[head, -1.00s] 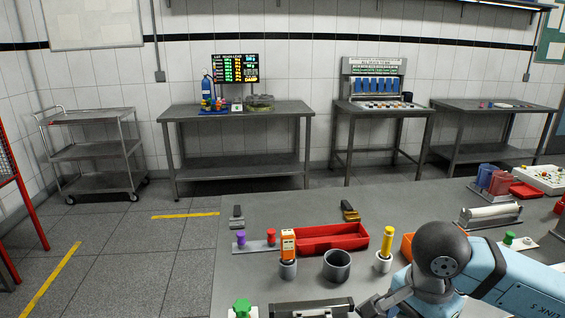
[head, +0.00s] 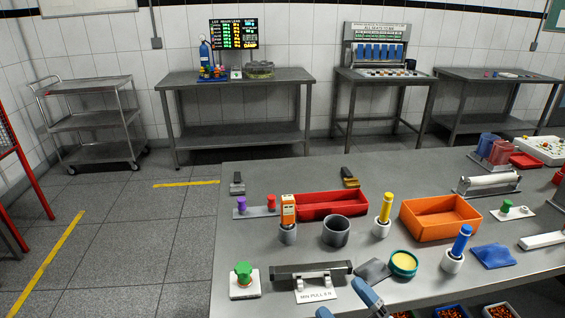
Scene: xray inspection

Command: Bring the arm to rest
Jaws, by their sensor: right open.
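My right gripper (head: 346,303) shows only as two blue tips at the bottom edge of the head view, apart from each other with nothing seen between them. The tips are in front of the workbench (head: 240,205), near a small label and the dark bar with a handle (head: 310,272). The rest of my right arm is below the picture. My left gripper is not in view.
On the bench are a red tray (head: 330,204), an orange tray (head: 440,217), a grey cup (head: 336,231), a yellow-topped holder (head: 383,215), a blue-topped holder (head: 457,248) and a green knob (head: 243,274). Bins of small parts (head: 452,312) stand below its front edge.

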